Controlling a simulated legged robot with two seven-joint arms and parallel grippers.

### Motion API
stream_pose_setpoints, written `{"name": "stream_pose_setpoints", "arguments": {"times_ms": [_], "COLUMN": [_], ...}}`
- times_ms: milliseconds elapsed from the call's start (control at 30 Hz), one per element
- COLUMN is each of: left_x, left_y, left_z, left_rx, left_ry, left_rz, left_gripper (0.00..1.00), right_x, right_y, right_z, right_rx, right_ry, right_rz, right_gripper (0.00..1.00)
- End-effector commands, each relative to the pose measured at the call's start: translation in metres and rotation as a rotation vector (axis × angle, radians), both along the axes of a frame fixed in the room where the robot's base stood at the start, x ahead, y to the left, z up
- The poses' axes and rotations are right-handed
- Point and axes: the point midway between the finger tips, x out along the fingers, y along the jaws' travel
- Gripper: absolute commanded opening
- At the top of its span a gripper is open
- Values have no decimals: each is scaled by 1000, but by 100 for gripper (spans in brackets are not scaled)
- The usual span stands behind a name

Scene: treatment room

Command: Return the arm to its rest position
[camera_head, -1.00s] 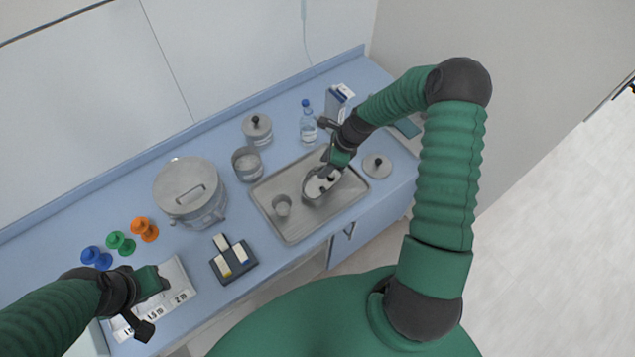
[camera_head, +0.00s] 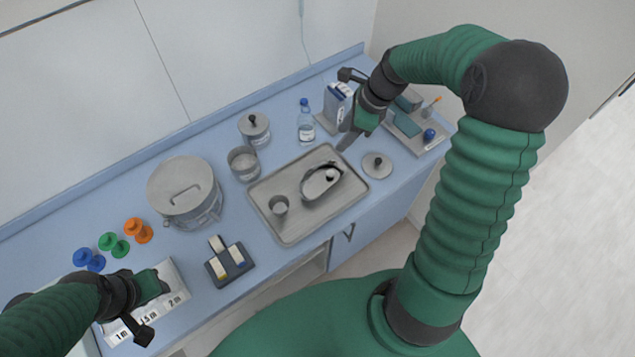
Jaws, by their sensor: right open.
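My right gripper (camera_head: 352,136) is open and empty. It is raised above the back right of the blue counter, beyond the metal tray (camera_head: 283,235) and close to the blue and white carton. My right arm arches in from the right. On the tray stand a small metal cup (camera_head: 279,206) and an oval metal dish (camera_head: 318,190) with something pale in it; both are apart from the gripper. My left gripper (camera_head: 158,308) is at the lower left, over the white numbered board (camera_head: 178,279). Its fingers are too unclear to tell their opening.
A large lidded pot (camera_head: 184,190), a metal beaker (camera_head: 243,162), a lidded jar (camera_head: 254,129), a bottle (camera_head: 306,125) and a carton (camera_head: 337,103) stand along the counter. Blue, green and orange knobs (camera_head: 138,230) are at left. A round lid (camera_head: 377,165) lies right of the tray.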

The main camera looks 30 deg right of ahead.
Motion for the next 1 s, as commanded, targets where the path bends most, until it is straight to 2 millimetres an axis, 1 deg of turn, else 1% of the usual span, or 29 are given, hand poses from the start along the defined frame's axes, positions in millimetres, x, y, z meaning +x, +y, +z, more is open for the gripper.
{"name": "stream_pose_setpoints", "arguments": {"times_ms": [167, 300, 367, 433, 467, 500, 567, 600, 667, 700, 800, 900, 1000], "left_x": [0, 0, 0, 0, 0, 0, 0, 0, 0, 0, 0, 0, 0], "left_y": [0, -1, -1, -1, -1, -1, -1, -1, -1, -1, -1, -2, -2], "left_z": [0, 0, -4, -14, -19, -28, -42, -51, -62, -68, -78, -81, -79], "left_rx": [0, -1, 0, 0, 0, 0, 0, 0, 0, 0, 0, 0, 0], "left_ry": [0, 0, 0, 0, 0, 0, 0, 0, 1, 1, 0, 0, 0], "left_rz": [-2, -2, -2, -2, -2, -1, -1, -1, -1, -1, -1, -1, -1], "left_gripper": [36, 36, 36, 36, 36, 36, 36, 36, 36, 36, 36, 36, 36], "right_x": [0, 0, -2, -9, -14, -22, -38, -50, -67, -78, -99, -110, -112], "right_y": [-1, 3, 11, 31, 42, 57, 81, 94, 112, 121, 138, 145, 145], "right_z": [-1, 0, -4, -18, -26, -39, -58, -70, -84, -93, -106, -111, -111], "right_rx": [0, -5, -27, -96, -141, -210, -323, -395, -489, -541, -634, -676, -686], "right_ry": [1, -1, -5, -18, -29, -47, -82, -108, -151, -179, -241, -278, -287], "right_rz": [-2, 2, 49, 208, 318, 496, 813, 1035, 1360, 1556, 1939, 2137, 2185], "right_gripper": [44, 44, 44, 44, 44, 44, 44, 44, 44, 44, 44, 44, 44]}}
